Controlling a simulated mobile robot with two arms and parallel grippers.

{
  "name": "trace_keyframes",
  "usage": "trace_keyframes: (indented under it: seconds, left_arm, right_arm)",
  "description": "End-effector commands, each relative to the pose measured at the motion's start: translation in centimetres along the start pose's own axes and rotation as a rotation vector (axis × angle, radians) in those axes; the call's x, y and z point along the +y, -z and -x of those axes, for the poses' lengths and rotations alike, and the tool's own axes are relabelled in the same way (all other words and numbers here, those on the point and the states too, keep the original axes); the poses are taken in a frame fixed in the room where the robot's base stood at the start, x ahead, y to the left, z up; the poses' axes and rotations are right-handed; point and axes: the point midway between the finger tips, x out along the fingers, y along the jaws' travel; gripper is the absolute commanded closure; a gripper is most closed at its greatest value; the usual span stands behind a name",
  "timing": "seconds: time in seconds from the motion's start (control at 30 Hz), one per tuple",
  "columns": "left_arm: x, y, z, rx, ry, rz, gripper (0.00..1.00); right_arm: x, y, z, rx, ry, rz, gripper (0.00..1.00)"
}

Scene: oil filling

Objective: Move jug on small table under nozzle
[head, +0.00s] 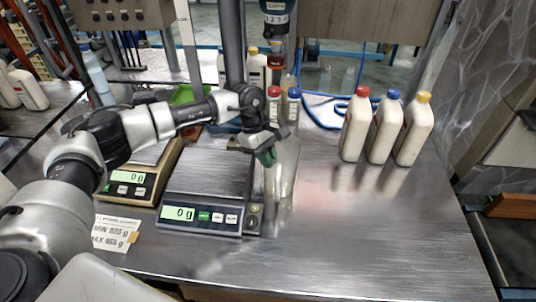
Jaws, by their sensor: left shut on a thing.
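My left gripper (268,147) reaches in from the left and is shut on the upper part of a clear, see-through jug (285,172). The jug is beside the right edge of the front scale; its faint outline does not show whether its base touches the table. A dark green part shows at the fingertips. A dispensing head marked with digits (277,18) hangs at top centre, with an orange-brown part (277,62) below it that may be the nozzle. I cannot make out a separate small table. My right gripper is not in view.
The front scale (207,165) and another scale (133,187) both read 0 g. Three white bottles with red, blue and yellow caps (386,128) stand at right. Red- and blue-capped bottles (293,105) stand behind the jug. The steel tabletop (370,230) is clear at front right.

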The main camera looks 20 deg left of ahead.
Motion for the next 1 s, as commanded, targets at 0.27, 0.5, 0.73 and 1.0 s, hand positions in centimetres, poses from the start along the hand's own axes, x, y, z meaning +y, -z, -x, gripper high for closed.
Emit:
trace_keyframes:
  seconds: [0.27, 0.5, 0.73, 1.0]
  left_arm:
    - [0.0, 0.1, -0.2, 0.000, -0.002, -0.001, 1.00]
    - [0.0, 0.2, -0.4, 0.000, -0.002, 0.000, 0.71]
    - [0.0, 0.2, -0.4, 0.000, -0.002, 0.000, 0.65]
    - [0.1, 0.2, 1.1, 0.001, -0.005, 0.000, 0.65]
  right_arm:
    - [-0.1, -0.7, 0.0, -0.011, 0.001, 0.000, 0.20]
    - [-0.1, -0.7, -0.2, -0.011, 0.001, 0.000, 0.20]
    - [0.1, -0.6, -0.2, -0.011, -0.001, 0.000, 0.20]
    - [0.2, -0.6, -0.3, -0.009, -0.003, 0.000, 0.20]
